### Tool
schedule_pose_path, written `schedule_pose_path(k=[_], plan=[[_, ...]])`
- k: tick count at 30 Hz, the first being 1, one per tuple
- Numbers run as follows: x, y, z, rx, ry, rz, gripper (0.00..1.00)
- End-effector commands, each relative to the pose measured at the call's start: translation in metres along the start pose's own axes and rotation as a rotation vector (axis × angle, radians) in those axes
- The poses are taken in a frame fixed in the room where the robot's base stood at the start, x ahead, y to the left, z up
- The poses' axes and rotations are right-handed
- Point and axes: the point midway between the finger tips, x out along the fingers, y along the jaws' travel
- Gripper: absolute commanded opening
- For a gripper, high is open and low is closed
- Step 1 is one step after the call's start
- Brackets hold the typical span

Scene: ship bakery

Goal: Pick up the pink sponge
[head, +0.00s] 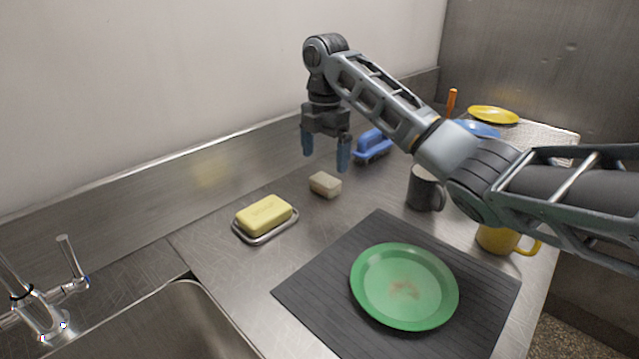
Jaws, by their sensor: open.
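A small block, pale beige with perhaps a pinkish tint, is the likeliest pink sponge (325,185); it lies on the steel counter near the back wall. No clearly pink thing shows. My gripper (326,158) points down with its two blue fingers apart and empty. In the head view its fingertips appear just above the block, with a gap between them and it. The exact height and depth offset are hard to tell from this one view.
A yellow bar (264,215) sits on a metal dish (287,229) left of the block. A blue brush-like object (372,146) and a dark mug (424,190) are to the right. A green plate (438,279) lies on a dark mat (312,293) in front. A sink (190,325) is at lower left.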

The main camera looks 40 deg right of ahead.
Motion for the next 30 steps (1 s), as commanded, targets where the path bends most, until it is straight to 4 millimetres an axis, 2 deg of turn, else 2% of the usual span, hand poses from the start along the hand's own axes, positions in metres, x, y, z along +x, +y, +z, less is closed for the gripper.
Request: schedule_pose_path(k=[1, 11, 16, 24, 30], plan=[[0.01, 0.0, -0.001, -0.001, 0.002, -0.002, 1.0], [0.036, -0.003, 0.003, 0.001, 0.002, -0.003, 1.0], [0.06, -0.003, 0.004, 0.0, 0.0, -0.003, 1.0], [0.067, -0.003, 0.004, -0.001, 0.0, -0.001, 1.0], [0.067, -0.003, 0.004, 0.0, 0.0, -0.001, 0.82]])
